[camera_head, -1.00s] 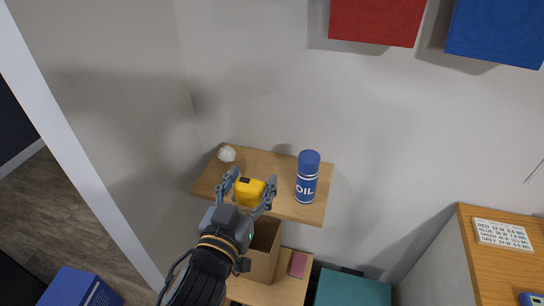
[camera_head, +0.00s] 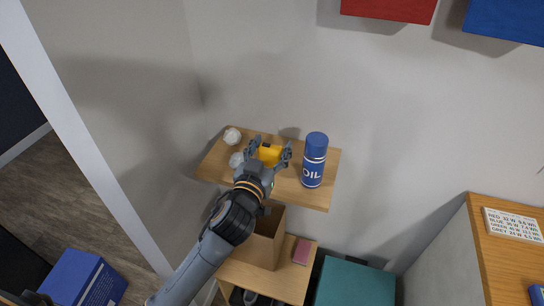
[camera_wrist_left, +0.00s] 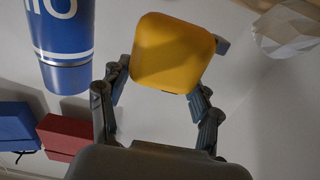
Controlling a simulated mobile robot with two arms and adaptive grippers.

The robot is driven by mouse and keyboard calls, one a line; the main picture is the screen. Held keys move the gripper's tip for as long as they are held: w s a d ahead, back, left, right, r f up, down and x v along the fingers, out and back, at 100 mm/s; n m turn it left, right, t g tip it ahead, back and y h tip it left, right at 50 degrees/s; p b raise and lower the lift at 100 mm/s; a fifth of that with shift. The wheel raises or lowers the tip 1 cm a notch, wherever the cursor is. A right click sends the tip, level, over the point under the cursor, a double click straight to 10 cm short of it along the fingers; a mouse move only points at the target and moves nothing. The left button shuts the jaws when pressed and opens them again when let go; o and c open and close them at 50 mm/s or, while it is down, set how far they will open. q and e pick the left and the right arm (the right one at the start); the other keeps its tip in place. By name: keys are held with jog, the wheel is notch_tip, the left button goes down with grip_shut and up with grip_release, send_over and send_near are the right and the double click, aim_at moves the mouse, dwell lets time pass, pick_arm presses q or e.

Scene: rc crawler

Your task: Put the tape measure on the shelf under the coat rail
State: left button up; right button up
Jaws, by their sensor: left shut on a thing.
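The yellow tape measure (camera_head: 269,154) is held between the fingers of my left gripper (camera_head: 270,150), over the small wooden shelf (camera_head: 317,194) on the wall. In the left wrist view the tape measure (camera_wrist_left: 173,52) sits between the fingertips of my left gripper (camera_wrist_left: 160,85). Whether it touches the shelf top cannot be told. No coat rail shows in these frames. My right gripper is not in view.
A blue oil can (camera_head: 314,160) stands on the shelf just right of the gripper. A white crumpled ball (camera_head: 232,136) lies at its back left, and another pale lump (camera_head: 236,160) is nearer the gripper. A cardboard box (camera_head: 264,242) stands below.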

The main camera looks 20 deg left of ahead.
aim_at(269, 165)
pick_arm(q)
jog(key=shift+w+f, duration=0.45)
jog(key=shift+f, duration=0.05)
notch_tip(269, 165, down, 3)
jog(key=shift+f, duration=0.1)
jog(key=shift+f, duration=0.15)
jog(key=o, duration=1.3)
